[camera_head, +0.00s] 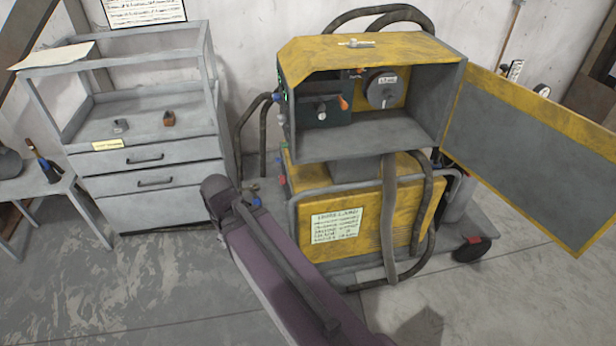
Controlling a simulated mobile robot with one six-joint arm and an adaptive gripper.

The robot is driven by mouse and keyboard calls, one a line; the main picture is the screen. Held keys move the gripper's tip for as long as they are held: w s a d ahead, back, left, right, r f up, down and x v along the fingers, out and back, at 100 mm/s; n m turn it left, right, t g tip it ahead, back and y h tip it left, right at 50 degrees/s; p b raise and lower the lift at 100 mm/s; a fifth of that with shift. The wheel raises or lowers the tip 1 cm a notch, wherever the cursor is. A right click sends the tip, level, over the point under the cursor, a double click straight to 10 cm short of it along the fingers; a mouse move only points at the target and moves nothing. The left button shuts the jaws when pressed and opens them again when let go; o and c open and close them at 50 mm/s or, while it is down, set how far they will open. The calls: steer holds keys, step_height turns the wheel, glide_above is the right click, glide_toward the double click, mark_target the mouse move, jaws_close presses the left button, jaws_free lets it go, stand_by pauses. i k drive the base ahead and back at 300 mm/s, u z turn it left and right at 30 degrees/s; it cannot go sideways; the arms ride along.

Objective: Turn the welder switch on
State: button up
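The yellow welder (365,215) stands right of centre against the wall. Its upper box (400,142) has its door (530,145) swung open to the right. Inside, a dark panel (320,110) on the left bears a pale round knob (321,114) and a small orange lever (344,103). I cannot tell which of these parts is the welder switch, or its position. A grey spool (382,90) sits right of the panel. Small green marks show on the box's left side, seen edge-on. A purple arm link of mine crosses the lower middle. My gripper is not visible.
A grey drawer cabinet (150,175) with small items on its shelf stands left of the welder. A low table (38,190) is at far left. Black hoses (385,15) loop above and beside the welder. The open door fills the right side. The floor in front is mostly clear.

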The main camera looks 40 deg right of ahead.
mark_target(282, 179)
steer(key=z, duration=0.9)
steer(key=i, duration=0.55)
steer(key=k, duration=0.6)
steer(key=u, duration=0.2)
steer(key=i, duration=0.15)
steer(key=z, duration=0.05)
